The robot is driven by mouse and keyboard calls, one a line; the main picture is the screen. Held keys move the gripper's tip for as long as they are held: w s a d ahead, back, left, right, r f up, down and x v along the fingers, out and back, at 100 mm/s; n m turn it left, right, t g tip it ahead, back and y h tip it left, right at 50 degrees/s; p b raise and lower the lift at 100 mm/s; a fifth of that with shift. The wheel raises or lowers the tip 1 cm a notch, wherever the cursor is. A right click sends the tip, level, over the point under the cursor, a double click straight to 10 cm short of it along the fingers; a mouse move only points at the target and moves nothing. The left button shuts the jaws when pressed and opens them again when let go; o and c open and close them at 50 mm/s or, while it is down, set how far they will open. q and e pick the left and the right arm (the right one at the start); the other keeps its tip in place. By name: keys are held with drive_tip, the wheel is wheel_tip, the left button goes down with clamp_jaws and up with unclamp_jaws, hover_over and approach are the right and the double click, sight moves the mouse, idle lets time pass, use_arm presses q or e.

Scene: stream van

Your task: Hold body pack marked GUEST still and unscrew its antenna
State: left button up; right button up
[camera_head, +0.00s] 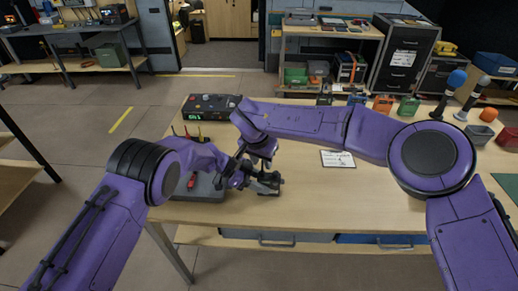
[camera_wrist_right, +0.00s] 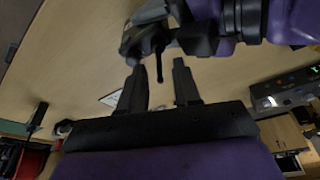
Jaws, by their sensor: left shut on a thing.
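My left gripper (camera_head: 262,184) is low over the near part of the table and shut on a small dark body pack, which shows best in the right wrist view (camera_wrist_right: 134,42). Its marking cannot be read. A thin black antenna (camera_wrist_right: 159,68) sticks out of the pack. My right gripper (camera_wrist_right: 160,84) is open, its two fingers pointing at the pack. The antenna's free end shows between the fingertips, with a gap on both sides. In the head view my right gripper (camera_head: 246,162) is just above the left one, and the two partly hide the pack.
A grey tray (camera_head: 207,192) with a red-handled tool lies at the table's left. A black device with a green display (camera_head: 208,107) stands behind it. A white card (camera_head: 338,159) lies mid-table. The table's right front is clear.

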sight(263, 170)
drive_tip(key=shift+x, duration=1.55)
clamp_jaws()
drive_tip(key=n+y, duration=0.1)
drive_tip(key=n, duration=0.2)
drive_tip(key=shift+n, duration=0.4)
